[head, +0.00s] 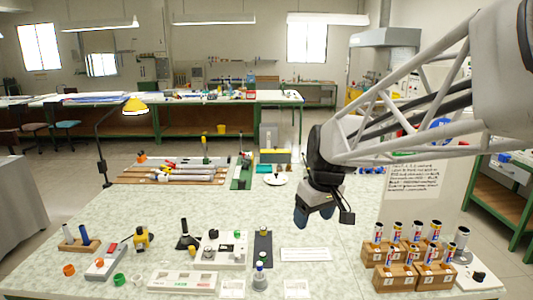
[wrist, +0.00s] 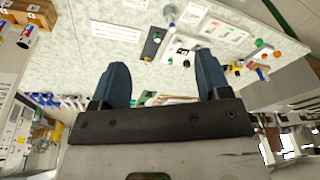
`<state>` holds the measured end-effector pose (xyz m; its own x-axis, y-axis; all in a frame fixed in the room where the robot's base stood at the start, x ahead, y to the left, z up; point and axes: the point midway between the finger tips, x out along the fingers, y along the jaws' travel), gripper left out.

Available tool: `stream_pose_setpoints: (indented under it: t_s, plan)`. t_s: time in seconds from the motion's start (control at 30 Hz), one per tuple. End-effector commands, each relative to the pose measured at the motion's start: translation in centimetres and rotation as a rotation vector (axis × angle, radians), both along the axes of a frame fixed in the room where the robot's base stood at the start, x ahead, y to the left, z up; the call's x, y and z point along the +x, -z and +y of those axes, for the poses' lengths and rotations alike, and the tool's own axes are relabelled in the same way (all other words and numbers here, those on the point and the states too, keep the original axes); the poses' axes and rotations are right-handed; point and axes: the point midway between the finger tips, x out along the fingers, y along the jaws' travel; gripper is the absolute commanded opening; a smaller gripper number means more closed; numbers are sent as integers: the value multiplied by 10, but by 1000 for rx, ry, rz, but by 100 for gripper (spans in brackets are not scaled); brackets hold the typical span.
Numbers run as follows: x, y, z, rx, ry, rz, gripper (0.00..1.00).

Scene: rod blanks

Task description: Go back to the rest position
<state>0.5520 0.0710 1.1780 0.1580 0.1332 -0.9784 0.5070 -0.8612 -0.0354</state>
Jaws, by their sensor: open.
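My gripper (head: 314,214) hangs over the right middle of the workbench (head: 330,268) in the head view, clear of the bench top. In the wrist view its two blue fingers (wrist: 162,82) stand wide apart with nothing between them. My arm reaches in from the upper right of the head view. The rest position itself is not marked in either view.
Wooden blocks (head: 393,281) with several upright rods stand at the front right. Small fixtures, including a dark tray (head: 263,248), cover the front. Bench around the gripper is mostly clear.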

Motion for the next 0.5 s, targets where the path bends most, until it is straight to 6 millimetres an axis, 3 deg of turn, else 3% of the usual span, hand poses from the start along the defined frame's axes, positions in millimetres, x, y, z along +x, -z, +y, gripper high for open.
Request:
stream_pose_setpoints:
  t_s: [0.1, 0.5]
  plan:
    - [-35, -2, -14, -7, 72, -5, 70]
    - [-143, 9, -50, -24, 322, -17, 70]
